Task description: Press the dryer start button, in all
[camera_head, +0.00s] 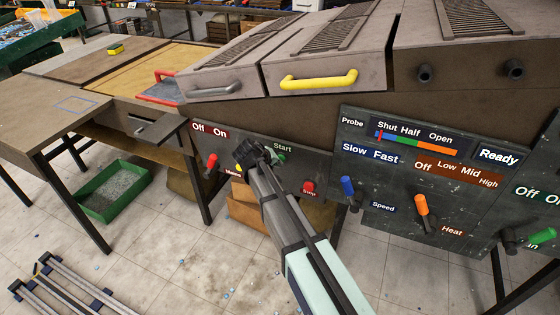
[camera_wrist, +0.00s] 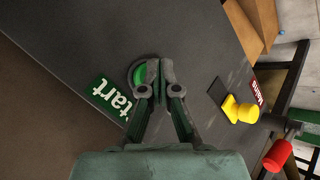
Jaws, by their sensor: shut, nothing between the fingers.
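The green round start button (camera_wrist: 141,74) sits in a grey ring on the dark panel, beside the green Start label (camera_wrist: 112,98). My gripper (camera_wrist: 161,70) is shut and empty. In the wrist view its fingertips overlap the button's right side and hide part of it. I cannot tell whether they touch it. In the head view my gripper (camera_head: 259,153) is at the panel face, just left of the Start label (camera_head: 283,148), and hides most of the button.
A red lever (camera_head: 212,161) under Off/On and a yellow knob (camera_wrist: 247,112) are left of my gripper in the head view. A red Stop button (camera_head: 308,187) is to its right. Further right are a blue Speed lever (camera_head: 347,187) and an orange Heat lever (camera_head: 421,205).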

